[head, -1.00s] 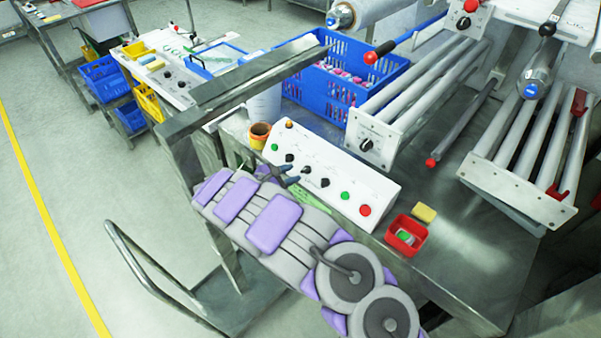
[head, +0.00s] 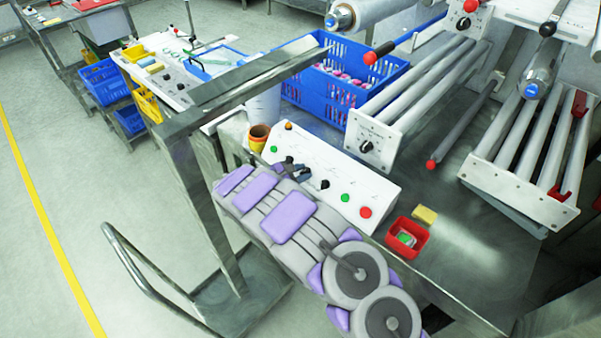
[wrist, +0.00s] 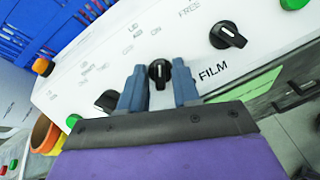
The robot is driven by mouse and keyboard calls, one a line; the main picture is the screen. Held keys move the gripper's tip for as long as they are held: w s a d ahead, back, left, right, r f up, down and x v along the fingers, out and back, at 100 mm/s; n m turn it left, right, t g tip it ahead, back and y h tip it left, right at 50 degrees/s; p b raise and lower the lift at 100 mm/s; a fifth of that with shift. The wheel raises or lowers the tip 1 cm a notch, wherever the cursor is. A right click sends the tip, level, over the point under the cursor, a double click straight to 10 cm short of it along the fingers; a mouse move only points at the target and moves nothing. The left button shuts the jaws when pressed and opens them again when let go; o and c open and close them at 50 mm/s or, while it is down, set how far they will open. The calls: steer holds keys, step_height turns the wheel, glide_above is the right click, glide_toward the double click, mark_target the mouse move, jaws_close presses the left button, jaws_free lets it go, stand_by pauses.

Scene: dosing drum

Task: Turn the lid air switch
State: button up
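A white control box (head: 375,187) on the steel table carries black rotary switches and coloured buttons. My gripper (head: 290,166) is over the box's left half in the head view and covers some switches there. In the wrist view, my gripper (wrist: 159,84) is open, with one blue-grey finger on each side of a black switch (wrist: 159,73). Gaps show between the fingers and the switch; contact cannot be told. A second black switch (wrist: 228,36) is to the right, near the word FILM. A third switch (wrist: 108,100) is partly hidden by the left finger. No lid air label is legible.
The box also has an orange button (wrist: 42,66), green buttons (head: 345,198) and a red button (head: 365,212). A red bin (head: 407,236) and yellow block (head: 424,214) lie to the right. A blue crate (head: 345,85) stands behind.

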steer(key=shift+c, duration=1)
steer(key=shift+m, duration=0.3)
steer(key=shift+m+g, duration=0.3)
steer(key=shift+m, duration=0.5)
steer(key=o, duration=0.7)
